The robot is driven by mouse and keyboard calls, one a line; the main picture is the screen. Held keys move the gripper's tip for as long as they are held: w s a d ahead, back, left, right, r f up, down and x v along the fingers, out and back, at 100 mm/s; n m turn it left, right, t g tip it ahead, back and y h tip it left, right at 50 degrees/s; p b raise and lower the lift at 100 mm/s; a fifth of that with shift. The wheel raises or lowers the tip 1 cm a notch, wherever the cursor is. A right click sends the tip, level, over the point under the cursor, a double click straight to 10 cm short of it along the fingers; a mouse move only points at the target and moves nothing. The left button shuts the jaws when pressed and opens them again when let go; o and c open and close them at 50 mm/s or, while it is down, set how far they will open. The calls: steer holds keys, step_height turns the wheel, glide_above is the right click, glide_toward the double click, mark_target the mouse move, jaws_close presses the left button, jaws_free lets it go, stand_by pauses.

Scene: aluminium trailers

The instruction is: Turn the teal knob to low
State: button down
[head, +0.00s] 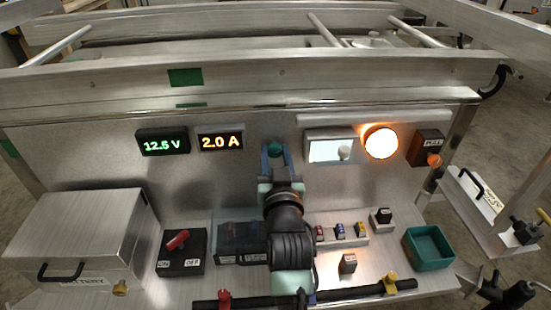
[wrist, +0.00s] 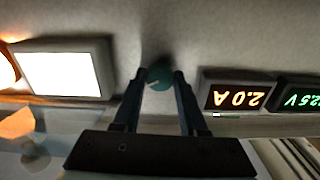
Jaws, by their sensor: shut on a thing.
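The teal knob (head: 275,147) is on the upright metal panel, between the amber 2.0 A display and the lit white panel. In the wrist view the knob (wrist: 160,75) sits between my two fingertips, and a small pale mark shows on its face. My gripper (head: 274,155) reaches up to the panel and is shut on the knob. The wrist view also shows my gripper (wrist: 160,82), one finger on each side of the knob. The arm hides the panel below the knob. I cannot see any low marking or read the knob's setting.
A green 12.5 V display (head: 162,142) and the amber display (head: 220,142) are left of the knob. The white panel (head: 330,150) and a glowing lamp (head: 381,143) are right. A metal box (head: 75,235), red switch (head: 178,240) and teal tray (head: 428,247) stand on the shelf below.

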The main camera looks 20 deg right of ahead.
steer(key=n+b, duration=0.1)
steer(key=n, duration=0.5)
steer(key=shift+f, duration=0.15)
steer(key=n+b, duration=0.1)
steer(key=n, duration=0.5)
steer(key=shift+a+n, duration=0.1)
steer(key=shift+n, duration=0.3)
steer(key=shift+c, duration=2.3)
jaws_free()
steer(key=v, duration=1.3)
